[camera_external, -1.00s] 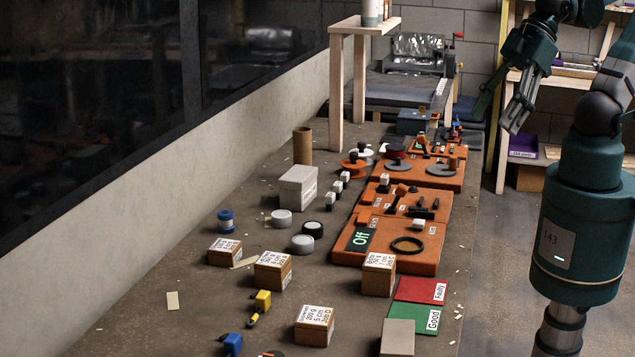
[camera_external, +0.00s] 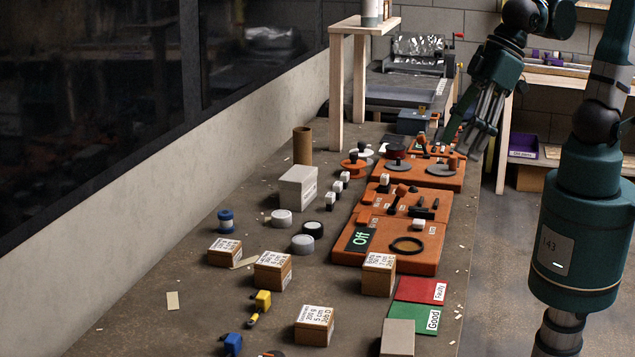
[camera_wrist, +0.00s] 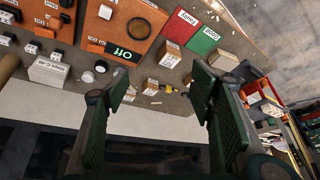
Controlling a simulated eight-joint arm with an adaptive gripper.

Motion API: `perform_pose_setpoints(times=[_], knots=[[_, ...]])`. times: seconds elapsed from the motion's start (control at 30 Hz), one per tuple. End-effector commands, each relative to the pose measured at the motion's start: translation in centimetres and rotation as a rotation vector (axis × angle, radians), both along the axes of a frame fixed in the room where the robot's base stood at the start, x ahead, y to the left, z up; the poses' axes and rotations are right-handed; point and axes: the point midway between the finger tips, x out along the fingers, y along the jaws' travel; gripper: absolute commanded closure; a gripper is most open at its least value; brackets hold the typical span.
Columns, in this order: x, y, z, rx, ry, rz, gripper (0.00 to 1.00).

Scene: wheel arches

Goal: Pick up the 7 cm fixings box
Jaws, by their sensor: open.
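Several small brown boxes with white printed labels stand on the bench: one by the orange panels (camera_external: 378,275), one left of it (camera_external: 272,272), one farther left (camera_external: 224,253) and one in front (camera_external: 314,327). The front label seems to read 5 cm; I cannot tell surely which box is the 7 cm one. The box by the panels looks tallest. My gripper (camera_external: 466,143) is open and empty above the bench's far right side, well away from the boxes. In the wrist view the boxes (camera_wrist: 170,54) show beyond the open fingers (camera_wrist: 160,84).
Orange panels (camera_external: 388,256) with knobs and levers line the bench's right side. Red (camera_external: 415,290) and green (camera_external: 410,312) plates lie in front of them. A light box (camera_external: 298,188), grey discs (camera_external: 302,243) and a brown tube (camera_external: 302,146) stand left. A wall borders the left.

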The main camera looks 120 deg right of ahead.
Motion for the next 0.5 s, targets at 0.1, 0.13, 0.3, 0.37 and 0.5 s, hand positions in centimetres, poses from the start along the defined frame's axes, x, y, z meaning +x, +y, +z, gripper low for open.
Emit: perform_pose_setpoints(times=[0.1,0.13,0.3,0.37,0.5], knots=[[1.6,0.1,-1.1,0.004,0.014,-0.033,0.45],[1.9,0.1,-1.3,0.005,0.017,-0.042,0.45],[4.0,0.2,-2.8,0.009,0.035,-0.094,0.45],[4.7,0.3,-3.4,0.011,0.041,-0.113,0.45],[6.3,0.4,-4.9,0.014,0.055,-0.158,0.45]])
